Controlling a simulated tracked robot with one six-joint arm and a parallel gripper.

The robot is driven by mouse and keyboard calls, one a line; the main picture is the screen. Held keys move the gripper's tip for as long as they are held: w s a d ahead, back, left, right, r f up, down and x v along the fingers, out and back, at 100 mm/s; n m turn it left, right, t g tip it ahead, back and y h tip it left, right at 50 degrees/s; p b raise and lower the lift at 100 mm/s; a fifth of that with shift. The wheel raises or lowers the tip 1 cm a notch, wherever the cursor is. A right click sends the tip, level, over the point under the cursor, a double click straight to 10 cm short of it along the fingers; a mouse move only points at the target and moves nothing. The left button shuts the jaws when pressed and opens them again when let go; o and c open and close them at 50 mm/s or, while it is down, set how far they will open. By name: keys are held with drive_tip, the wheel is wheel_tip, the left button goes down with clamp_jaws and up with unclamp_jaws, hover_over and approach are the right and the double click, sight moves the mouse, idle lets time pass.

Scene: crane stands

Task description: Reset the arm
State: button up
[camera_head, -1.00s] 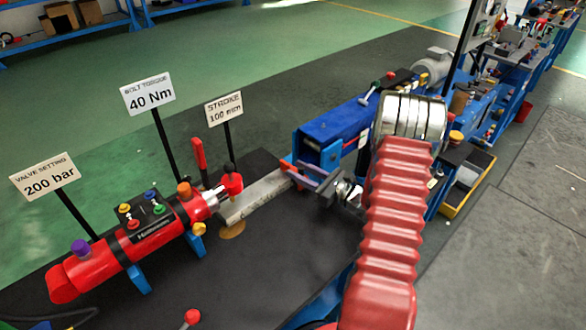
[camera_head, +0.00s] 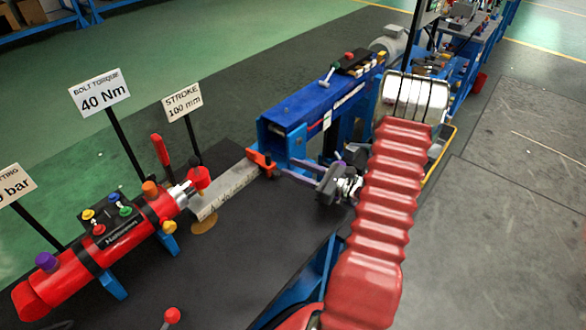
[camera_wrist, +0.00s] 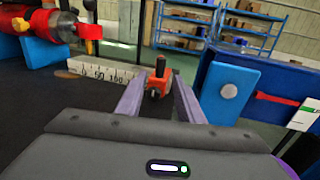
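My gripper (camera_head: 296,170) is low over the dark bench top, pointing left in the head view. In the wrist view its two purple-grey fingers (camera_wrist: 158,92) stand apart. An orange-red piece with a black knob (camera_wrist: 158,80) shows between and beyond their tips. It seems not to be gripped; whether the fingers touch it is unclear. In the head view its orange-red part (camera_head: 262,163) shows at the right end of the white scale (camera_head: 228,188). My arm is reaching forward, with a red ribbed sleeve and a metal joint, and hides part of the bench.
A red cylinder (camera_head: 120,243) with coloured knobs lies at left, with several signs behind it, one reading 40 Nm (camera_head: 100,92). A blue housing (camera_head: 320,108) stands close behind my gripper. The grey floor (camera_head: 500,220) at right is open.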

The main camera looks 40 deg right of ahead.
drive_tip(key=shift+a, duration=0.1)
idle(0.3)
drive_tip(key=s+a+r+n+g+y, duration=0.1)
drive_tip(key=a+r+n+g+y, duration=0.2)
drive_tip(key=a, duration=0.4)
drive_tip(key=a+r+n+g, duration=0.3)
drive_tip(key=a+n, duration=0.2)
drive_tip(key=a, duration=0.2)
drive_tip(key=s+a+r+n+g+y, duration=0.1)
drive_tip(key=a+r+n+g+y, duration=0.1)
drive_tip(key=a+r+n+g, duration=0.35)
drive_tip(key=s+a+r+n+g+h, duration=0.1)
drive_tip(key=s+a+n+g+h, duration=0.2)
drive_tip(key=s+a+n, duration=0.55)
drive_tip(key=s+a+r+n+t+h, duration=0.2)
drive_tip(key=s+r+n+t+h, duration=0.1)
drive_tip(key=s+r+n+h, duration=0.4)
drive_tip(key=r+n+h, duration=0.1)
drive_tip(key=n, duration=0.1)
drive_tip(key=shift+n+h, duration=0.3)
drive_tip(key=shift+h, duration=0.1)
drive_tip(key=shift+r+t, duration=0.1)
drive_tip(key=shift+t, duration=0.15)
